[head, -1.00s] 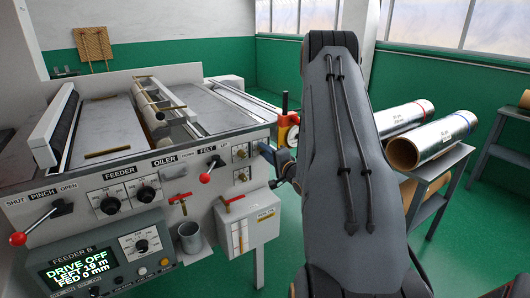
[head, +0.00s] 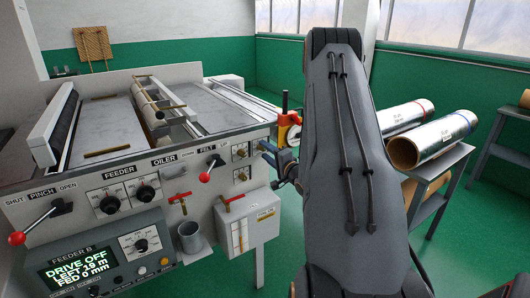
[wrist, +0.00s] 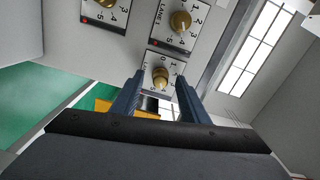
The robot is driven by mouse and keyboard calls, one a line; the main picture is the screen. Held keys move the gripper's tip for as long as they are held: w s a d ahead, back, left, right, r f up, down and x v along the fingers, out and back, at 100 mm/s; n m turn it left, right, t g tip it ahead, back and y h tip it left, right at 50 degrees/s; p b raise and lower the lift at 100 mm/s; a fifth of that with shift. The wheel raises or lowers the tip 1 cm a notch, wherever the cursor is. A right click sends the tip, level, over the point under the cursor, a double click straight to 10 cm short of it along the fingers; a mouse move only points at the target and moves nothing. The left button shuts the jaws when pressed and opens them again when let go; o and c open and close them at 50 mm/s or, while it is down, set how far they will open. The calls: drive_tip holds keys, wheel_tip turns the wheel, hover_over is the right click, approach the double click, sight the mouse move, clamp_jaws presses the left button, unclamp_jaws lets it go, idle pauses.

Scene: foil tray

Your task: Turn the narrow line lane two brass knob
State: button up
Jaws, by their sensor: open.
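In the wrist view, one brass knob (wrist: 160,76) on a small white numbered plate lies between and just beyond the fingertips of my gripper (wrist: 158,92). The two dark blue fingers are apart, one on each side of it, and I cannot tell whether either touches it. The lane name on its plate is not readable. Another brass knob (wrist: 180,21) sits above it on a plate marked LANE 1, and a third (wrist: 103,3) is cut off at the top left. In the head view, small brass knobs (head: 240,152) show on the machine's right front, near my gripper (head: 266,150).
Left of the knobs, a red-balled lever (head: 206,176) sticks out of the machine front. A white box (head: 247,222) and grey cup (head: 190,238) hang below. Foil rolls (head: 435,140) lie on a stand at right. Green floor is open between machine and stand.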

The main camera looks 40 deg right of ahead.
drive_tip(key=s+b, duration=0.1)
drive_tip(key=s, duration=0.5)
drive_tip(key=shift+s+a+b, duration=0.25)
drive_tip(key=shift+s+b, duration=0.1)
drive_tip(key=shift+s, duration=0.05)
drive_tip(key=a+n+g, duration=0.8)
drive_tip(key=a, duration=0.8)
drive_tip(key=s+a+n+g+y, duration=0.1)
drive_tip(key=s+a+n+g, duration=0.7)
drive_tip(key=s+a, duration=1.1)
drive_tip(key=s+r, duration=0.1)
drive_tip(key=s, duration=0.2)
drive_tip(key=shift+a+n+g, duration=0.25)
drive_tip(key=shift+n+g, duration=0.05)
drive_tip(key=shift+n, duration=0.1)
